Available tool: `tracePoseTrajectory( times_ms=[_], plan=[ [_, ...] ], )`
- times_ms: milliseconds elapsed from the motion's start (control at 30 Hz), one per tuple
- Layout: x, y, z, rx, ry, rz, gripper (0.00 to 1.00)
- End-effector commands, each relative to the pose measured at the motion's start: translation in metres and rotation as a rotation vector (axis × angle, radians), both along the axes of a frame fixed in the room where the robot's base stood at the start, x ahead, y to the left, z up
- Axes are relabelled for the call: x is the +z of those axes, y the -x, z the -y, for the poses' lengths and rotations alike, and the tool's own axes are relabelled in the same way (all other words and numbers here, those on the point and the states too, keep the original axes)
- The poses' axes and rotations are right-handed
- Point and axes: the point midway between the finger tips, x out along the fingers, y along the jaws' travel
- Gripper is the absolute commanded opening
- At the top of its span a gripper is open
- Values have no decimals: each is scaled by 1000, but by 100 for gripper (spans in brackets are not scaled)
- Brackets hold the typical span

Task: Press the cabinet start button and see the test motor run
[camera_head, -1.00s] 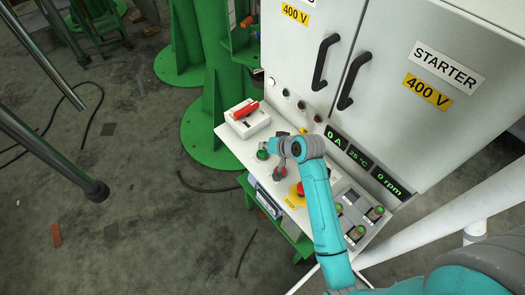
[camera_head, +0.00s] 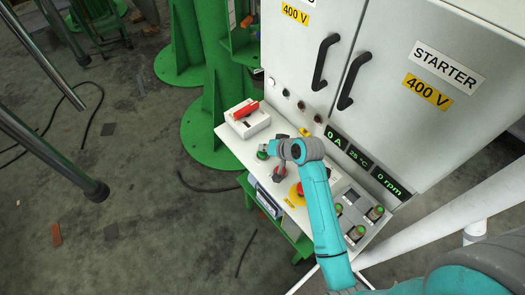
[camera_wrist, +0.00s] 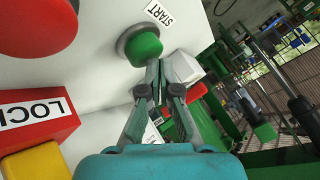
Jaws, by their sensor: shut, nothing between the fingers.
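The green start button (camera_wrist: 145,46) sits in a grey ring on the pale panel, beside a START label (camera_wrist: 159,14) in the wrist view. My gripper (camera_wrist: 154,64) is shut and empty, its fingertips at the button's lower edge in the picture; I cannot tell if they touch it. In the head view the green button (camera_head: 262,154) shows just left of my gripper (camera_head: 271,149). The cabinet (camera_head: 391,95) display (camera_head: 360,157) reads 0 A, 25 °C and 0 rpm. The test motor cannot be made out.
A red mushroom button (camera_head: 299,190) on a yellow plate is close by on the panel. A red LOCK block (camera_wrist: 36,118) shows in the wrist view. A white box with a red handle (camera_head: 245,116) stands at the panel's far left. Green posts (camera_head: 215,110) stand behind.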

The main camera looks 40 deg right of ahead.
Motion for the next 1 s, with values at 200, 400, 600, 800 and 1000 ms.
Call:
tracePoseTrajectory(
  times_ms=[200,400,600,800,1000],
  plan=[
    [-3,0,0,1,0,-1,0],
    [-5,0,0,0,-1,-1,0],
    [-7,0,0,0,-1,-1,0],
    [-9,0,0,0,-1,-1,0],
    [-11,0,0,0,-2,-2,0]
  ],
)
